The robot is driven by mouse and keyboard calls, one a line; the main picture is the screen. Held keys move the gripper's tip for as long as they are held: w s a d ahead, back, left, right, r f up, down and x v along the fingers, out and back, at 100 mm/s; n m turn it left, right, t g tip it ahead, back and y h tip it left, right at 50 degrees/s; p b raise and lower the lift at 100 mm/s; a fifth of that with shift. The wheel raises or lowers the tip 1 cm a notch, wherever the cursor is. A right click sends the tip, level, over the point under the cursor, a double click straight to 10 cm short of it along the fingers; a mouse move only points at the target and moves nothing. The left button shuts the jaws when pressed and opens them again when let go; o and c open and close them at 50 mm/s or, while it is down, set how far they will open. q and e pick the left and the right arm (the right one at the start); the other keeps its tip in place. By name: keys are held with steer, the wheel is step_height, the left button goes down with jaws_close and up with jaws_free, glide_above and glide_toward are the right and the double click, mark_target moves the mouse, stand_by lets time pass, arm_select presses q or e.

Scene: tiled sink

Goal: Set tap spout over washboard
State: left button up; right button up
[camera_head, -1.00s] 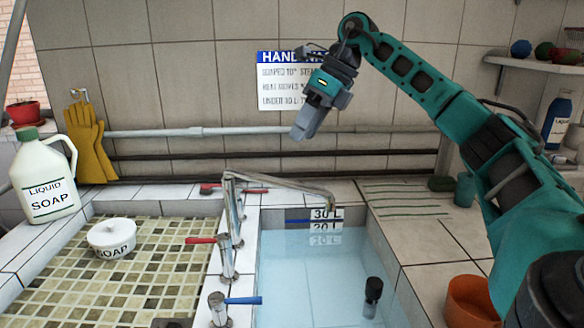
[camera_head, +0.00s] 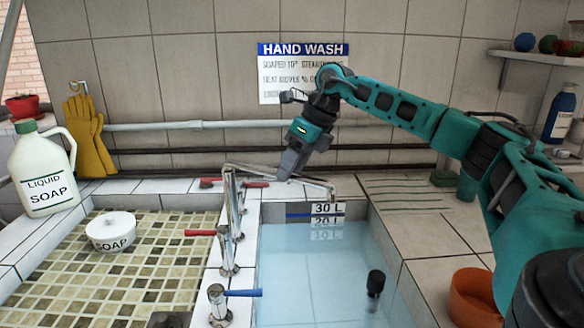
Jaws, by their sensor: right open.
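The tap (camera_head: 230,215) stands on the tiled divider between the two basins. Its thin metal spout (camera_head: 285,179) reaches right, with its end over the back of the water-filled basin (camera_head: 310,275). The washboard may be the tiled, ridged floor of the left basin (camera_head: 140,265); I cannot tell for sure. My right gripper (camera_head: 283,176) points down at the spout, open, its fingertips at or just behind the middle of the spout. Whether it touches the spout is unclear. My left gripper is not in view.
Red-handled valves (camera_head: 200,233) and a blue-handled valve (camera_head: 240,293) stick out near the tap. A soap dish (camera_head: 110,232) and a liquid soap jug (camera_head: 42,170) are at left. An orange pot (camera_head: 472,297) stands at right. Pipes (camera_head: 200,126) run along the wall.

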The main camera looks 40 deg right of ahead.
jaws_close()
stand_by(0.5)
